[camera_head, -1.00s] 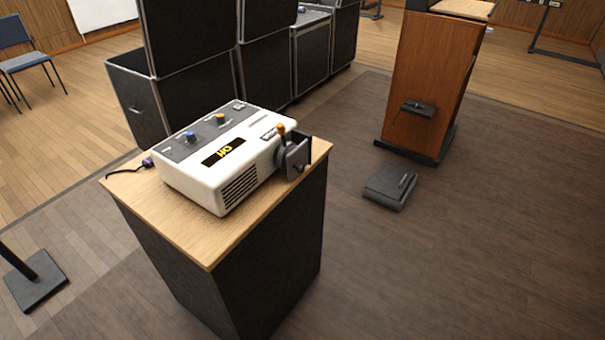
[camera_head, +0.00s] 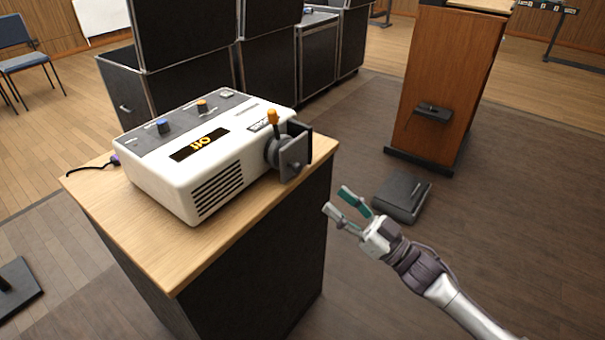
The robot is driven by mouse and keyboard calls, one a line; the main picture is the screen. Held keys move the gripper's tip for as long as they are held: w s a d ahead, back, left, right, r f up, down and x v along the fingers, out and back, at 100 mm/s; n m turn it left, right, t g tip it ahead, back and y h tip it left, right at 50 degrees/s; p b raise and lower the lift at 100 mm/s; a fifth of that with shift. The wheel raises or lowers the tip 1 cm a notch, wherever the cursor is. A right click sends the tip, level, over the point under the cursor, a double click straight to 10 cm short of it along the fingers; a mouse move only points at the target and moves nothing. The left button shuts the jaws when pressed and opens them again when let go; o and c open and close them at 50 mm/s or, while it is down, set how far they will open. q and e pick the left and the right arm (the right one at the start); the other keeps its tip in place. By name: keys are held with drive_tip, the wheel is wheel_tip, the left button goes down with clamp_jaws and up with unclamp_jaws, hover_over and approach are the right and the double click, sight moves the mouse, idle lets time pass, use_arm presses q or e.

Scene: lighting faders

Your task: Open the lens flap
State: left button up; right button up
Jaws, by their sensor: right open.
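A white projector-like box (camera_head: 165,187) with a dark top panel and a display sits on a wooden-topped black stand (camera_head: 200,240). At its right front end is a dark round lens part with a flat grey lens flap (camera_head: 295,157) in front of it. An orange-tipped lever (camera_head: 273,118) stands up beside the flap. My right gripper (camera_head: 340,202) is open and empty. It is in the air to the right of the stand, lower in the picture than the flap and apart from it. My left gripper is out of view.
Black equipment cases (camera_head: 190,90) stand behind the stand. A wooden lectern (camera_head: 447,85) is at the upper right. A dark low box (camera_head: 402,197) lies on the floor behind my right gripper. A cable (camera_head: 90,168) runs off the stand's left side.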

sight(300, 170)
drive_tip(key=x, duration=1)
drive_tip(key=shift+w+a+r, duration=0.15)
drive_tip(key=shift+w+a, duration=0.1)
drive_tip(key=shift+w, duration=0.05)
clamp_jaws()
